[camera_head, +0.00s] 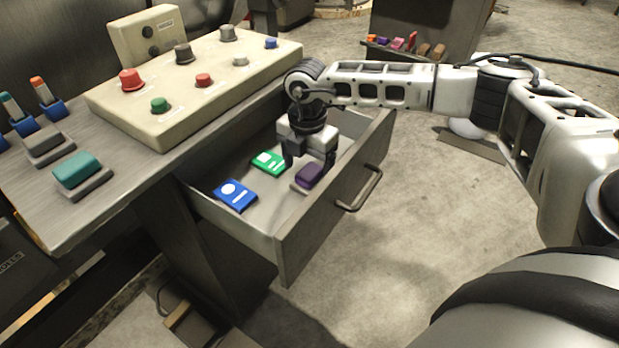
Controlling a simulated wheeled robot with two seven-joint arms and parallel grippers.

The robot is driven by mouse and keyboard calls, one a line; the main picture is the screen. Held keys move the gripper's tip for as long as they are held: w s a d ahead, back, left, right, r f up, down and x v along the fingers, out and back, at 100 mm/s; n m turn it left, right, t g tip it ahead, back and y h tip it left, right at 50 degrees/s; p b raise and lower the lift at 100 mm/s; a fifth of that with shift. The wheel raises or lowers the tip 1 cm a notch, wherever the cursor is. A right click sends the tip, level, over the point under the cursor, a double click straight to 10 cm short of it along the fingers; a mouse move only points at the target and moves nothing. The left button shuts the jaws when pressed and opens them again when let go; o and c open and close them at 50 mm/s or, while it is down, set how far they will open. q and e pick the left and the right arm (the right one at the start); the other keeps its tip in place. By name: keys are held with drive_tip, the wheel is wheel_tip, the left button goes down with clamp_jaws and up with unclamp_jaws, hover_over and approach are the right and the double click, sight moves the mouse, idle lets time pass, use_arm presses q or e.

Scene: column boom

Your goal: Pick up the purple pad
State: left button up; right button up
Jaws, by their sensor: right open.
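The purple pad (309,175) lies in the open drawer (287,246), near the drawer's front panel on a small light base. My right gripper (309,166) points down into the drawer, directly over the purple pad. Its jaws are open, with one finger on the left of the pad and the other at its right. I cannot tell whether the fingers touch the pad. The gripper hides the pad's far side. My left gripper is not in view.
A blue card (236,195) and a green card (268,162) lie in the drawer left of the pad. The drawer walls and handle (360,189) stand close by. Above is a button panel (180,110); a teal pad (77,170) sits on the counter.

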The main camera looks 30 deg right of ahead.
sight(307, 174)
drive_tip(key=shift+f, duration=1.5)
drive_tip(key=c, duration=1.1)
drive_tip(key=shift+w, duration=0.1)
wheel_tip(307, 174, up, 10)
drive_tip(key=shift+r, duration=0.1)
